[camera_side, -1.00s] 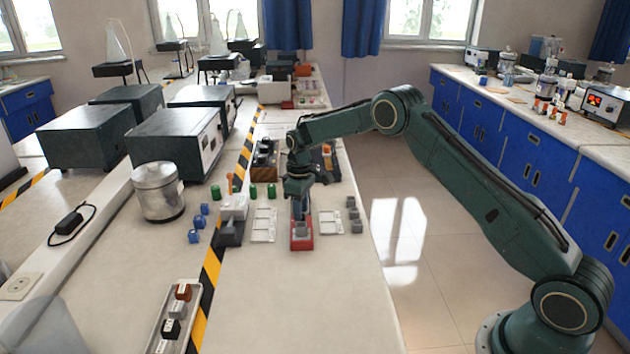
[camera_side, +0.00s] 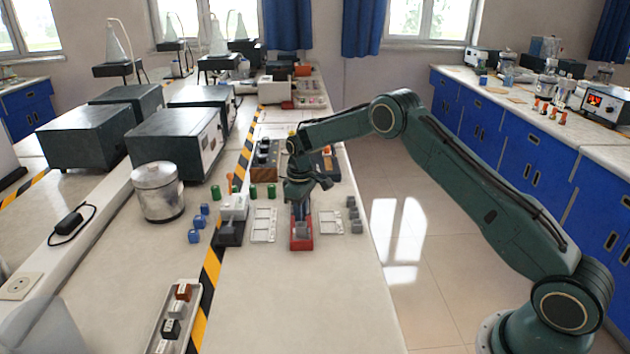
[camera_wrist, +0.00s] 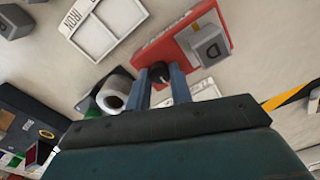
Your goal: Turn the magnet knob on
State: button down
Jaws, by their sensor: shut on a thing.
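The magnet device is a red box (camera_side: 301,246) standing on the bench below my gripper. It also shows in the wrist view as a red body (camera_wrist: 158,54) with a grey block (camera_wrist: 210,50) marked D on it. A small black knob (camera_wrist: 160,70) sits at its near edge. My gripper (camera_wrist: 162,82) has its two blue fingers shut on the knob, one on each side. In the side view my gripper (camera_side: 301,218) points down over the red box and hides the knob.
White trays (camera_side: 263,224) (camera_side: 330,222) lie on both sides of the red box. Grey blocks (camera_side: 354,214) stand to the right, and a grey-and-white device (camera_side: 231,224) to the left. Blue cubes (camera_side: 198,222) lie further left.

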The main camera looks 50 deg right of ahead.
jog(key=shift+m, duration=0.4)
jog(key=m, duration=1.7)
dwell(0.4)
jog(key=c, duration=1.5)
grip_release()
